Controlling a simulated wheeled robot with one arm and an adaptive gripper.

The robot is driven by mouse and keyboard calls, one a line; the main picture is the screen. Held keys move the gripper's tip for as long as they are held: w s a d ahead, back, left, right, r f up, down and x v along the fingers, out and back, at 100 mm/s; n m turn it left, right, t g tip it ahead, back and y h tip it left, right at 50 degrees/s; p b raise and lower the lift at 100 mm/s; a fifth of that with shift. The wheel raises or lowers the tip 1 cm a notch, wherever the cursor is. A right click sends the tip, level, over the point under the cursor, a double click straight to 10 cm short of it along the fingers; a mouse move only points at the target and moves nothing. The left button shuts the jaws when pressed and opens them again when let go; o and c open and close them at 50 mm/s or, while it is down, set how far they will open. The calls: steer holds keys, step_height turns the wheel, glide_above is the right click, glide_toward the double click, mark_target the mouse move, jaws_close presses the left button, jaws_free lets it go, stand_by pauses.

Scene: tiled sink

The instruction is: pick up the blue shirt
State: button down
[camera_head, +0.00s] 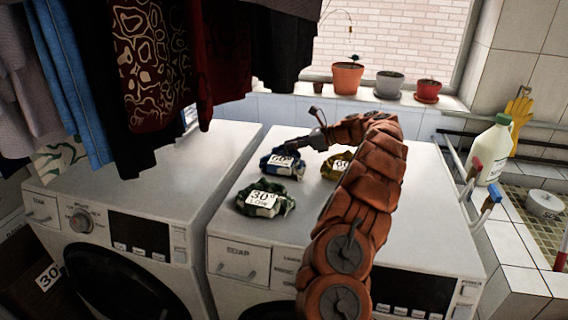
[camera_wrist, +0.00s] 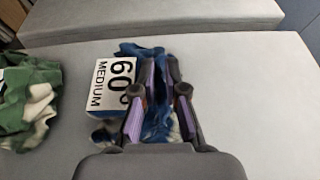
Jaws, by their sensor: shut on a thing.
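The blue shirt (camera_head: 283,165) is a crumpled blue bundle with a white tag, on top of the right washing machine. My gripper (camera_wrist: 160,85) is shut on the shirt, with a finger on each side of the cloth. In the head view my arm reaches over the machine from the front, and my gripper (camera_head: 300,143) is at the shirt's upper right. I cannot tell whether the shirt is clear of the surface.
A green bundle (camera_head: 265,198) tagged "30" lies in front of the shirt, left of it in the wrist view. A yellow bundle (camera_head: 337,165) lies to the right, partly behind my arm. Clothes (camera_head: 150,60) hang above the left machine (camera_head: 150,190). A white bottle (camera_head: 492,150) stands at right.

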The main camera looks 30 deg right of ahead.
stand_by(0.8)
step_height(320, 180, up, 12)
steer(key=r, duration=0.1)
steer(key=s+d+p, duration=0.1)
steer(key=s+d, duration=1)
steer(key=s, duration=0.2)
steer(key=shift+s+d+f, duration=0.25)
steer(key=shift+s+f, duration=0.15)
steer(key=shift+f, duration=0.05)
